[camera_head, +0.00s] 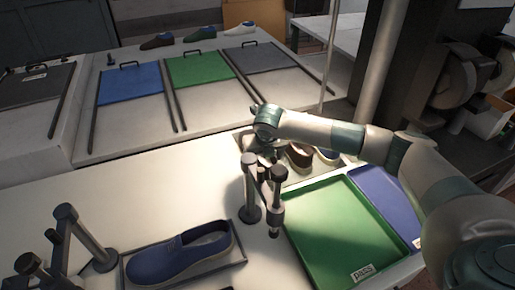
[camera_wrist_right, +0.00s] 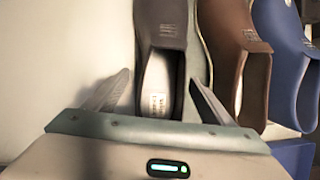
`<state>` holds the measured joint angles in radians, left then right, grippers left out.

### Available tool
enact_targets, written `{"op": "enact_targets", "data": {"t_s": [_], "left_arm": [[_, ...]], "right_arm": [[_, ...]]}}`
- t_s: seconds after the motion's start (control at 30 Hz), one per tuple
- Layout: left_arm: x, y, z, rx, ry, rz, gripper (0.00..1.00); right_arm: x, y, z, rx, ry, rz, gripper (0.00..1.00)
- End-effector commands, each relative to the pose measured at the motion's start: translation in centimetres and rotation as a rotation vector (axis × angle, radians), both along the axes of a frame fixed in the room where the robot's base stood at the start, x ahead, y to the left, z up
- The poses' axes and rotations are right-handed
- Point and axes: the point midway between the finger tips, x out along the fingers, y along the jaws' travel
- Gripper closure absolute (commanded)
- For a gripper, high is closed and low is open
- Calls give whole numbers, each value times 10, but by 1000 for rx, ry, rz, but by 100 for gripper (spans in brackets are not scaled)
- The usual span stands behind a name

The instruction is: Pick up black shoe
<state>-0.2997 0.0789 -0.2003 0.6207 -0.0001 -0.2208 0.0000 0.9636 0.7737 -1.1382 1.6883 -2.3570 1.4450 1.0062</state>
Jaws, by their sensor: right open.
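The black shoe (camera_wrist_right: 162,22) shows in the right wrist view as a dark grey shoe with a pale lining, its heel opening toward me. My right gripper (camera_wrist_right: 158,88) is open, with one finger on each side of the shoe's heel end. I cannot tell whether the fingers touch it. In the head view my right gripper (camera_head: 266,148) is over the far row of shoes, and the arm and gripper mostly hide the black shoe. My left gripper is not in view.
A brown shoe (camera_wrist_right: 246,60) and a blue shoe (camera_wrist_right: 288,65) stand close to the right. A green tray (camera_head: 335,235) and a blue tray (camera_head: 385,200) lie nearer. Dark posts (camera_head: 250,190) rise left of the green tray. Another blue shoe (camera_head: 180,255) lies at front left.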

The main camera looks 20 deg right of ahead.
Motion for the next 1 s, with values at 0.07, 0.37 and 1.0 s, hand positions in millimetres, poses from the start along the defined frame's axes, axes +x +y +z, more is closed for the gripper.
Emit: {"op": "enact_targets", "data": {"t_s": [0.07, 0.37, 1.0], "left_arm": [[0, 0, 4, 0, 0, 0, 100], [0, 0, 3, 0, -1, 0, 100], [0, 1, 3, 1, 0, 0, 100]], "right_arm": [[2, 0, -5, 0, 1, 1, 24], [3, -1, -8, 1, 0, 1, 24], [4, -1, -6, 0, -3, 1, 80]]}}
